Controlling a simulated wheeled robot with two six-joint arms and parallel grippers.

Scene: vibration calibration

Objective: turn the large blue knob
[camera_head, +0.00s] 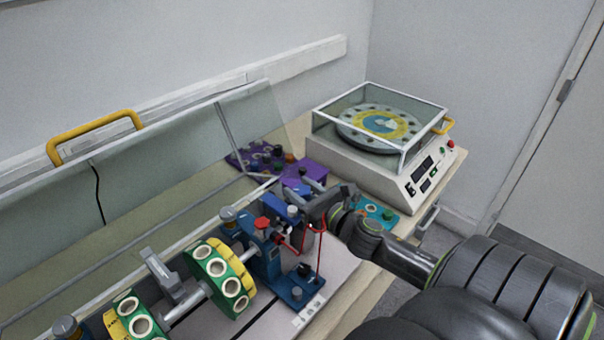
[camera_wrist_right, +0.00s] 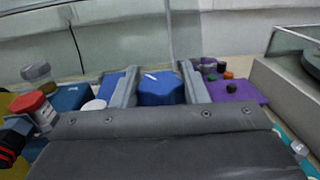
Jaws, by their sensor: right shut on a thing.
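The large blue knob (camera_wrist_right: 160,90) shows in the right wrist view as a faceted blue block with a small white mark on its top. It sits between the two grey fingers of my right gripper (camera_wrist_right: 160,95), which is shut on it. In the head view my right gripper (camera_head: 308,200) reaches in from the right over the blue stand at the end of the rotor rig, and its fingers and wrist largely hide the knob. My left gripper is not in view.
A red knob (camera_head: 262,223) is close left of the gripper. A green and yellow rotor disc (camera_head: 218,280) stands further left. A purple plate (camera_head: 262,158) lies behind, and a turntable machine (camera_head: 400,180) with a clear cover is at back right. A tilted clear guard (camera_head: 150,165) rises behind the rig.

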